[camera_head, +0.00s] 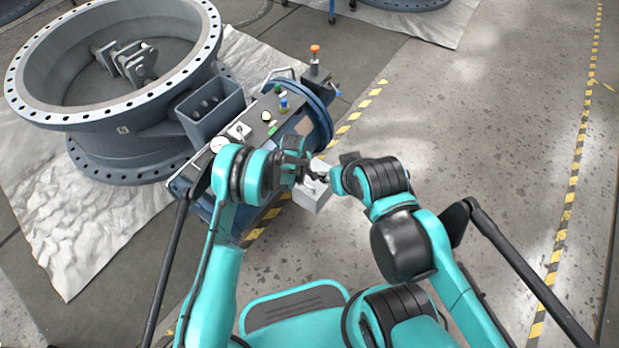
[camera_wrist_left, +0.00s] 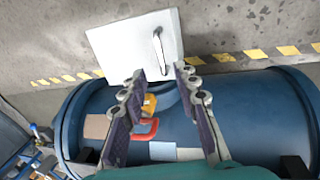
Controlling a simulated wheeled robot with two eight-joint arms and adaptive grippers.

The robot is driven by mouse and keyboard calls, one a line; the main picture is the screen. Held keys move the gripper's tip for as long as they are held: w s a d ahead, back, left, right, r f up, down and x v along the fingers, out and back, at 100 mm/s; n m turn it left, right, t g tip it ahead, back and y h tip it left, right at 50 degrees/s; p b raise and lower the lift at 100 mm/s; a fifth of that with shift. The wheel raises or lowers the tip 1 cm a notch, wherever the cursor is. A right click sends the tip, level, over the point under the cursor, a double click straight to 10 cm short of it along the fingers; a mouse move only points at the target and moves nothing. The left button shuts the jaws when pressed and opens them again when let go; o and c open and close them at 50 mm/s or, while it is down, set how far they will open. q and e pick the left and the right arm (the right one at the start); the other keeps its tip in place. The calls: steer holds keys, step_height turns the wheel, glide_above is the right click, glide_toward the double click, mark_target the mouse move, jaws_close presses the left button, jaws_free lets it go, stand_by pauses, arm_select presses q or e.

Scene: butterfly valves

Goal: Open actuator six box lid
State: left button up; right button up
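A white box (camera_head: 312,198) stands beside the blue actuator, partly hidden by my two grippers in the head view. In the left wrist view a white square face (camera_wrist_left: 115,48) shows a metal bar handle (camera_wrist_left: 160,52) near its right side. I cannot tell whether this face is a raised lid. My left gripper (camera_wrist_left: 154,85) is open, its fingers apart just short of the handle with nothing between them. It also shows in the head view (camera_head: 298,168). My right gripper (camera_head: 324,178) is close to it, at the box; its finger opening is too small to read.
The blue actuator cylinder (camera_wrist_left: 240,110) lies under my left gripper. A large grey-blue valve ring (camera_head: 125,125) stands on a pale sheet (camera_head: 95,235) at left. A panel with buttons and a gauge (camera_head: 219,144) is close by. Floor right of a yellow-black line (camera_head: 355,115) is clear.

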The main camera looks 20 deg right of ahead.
arm_select(q)
steer(key=b, duration=0.3)
glide_above(306, 190)
step_height(306, 190, down, 7)
steer(key=shift+f, duration=0.1)
jaws_close()
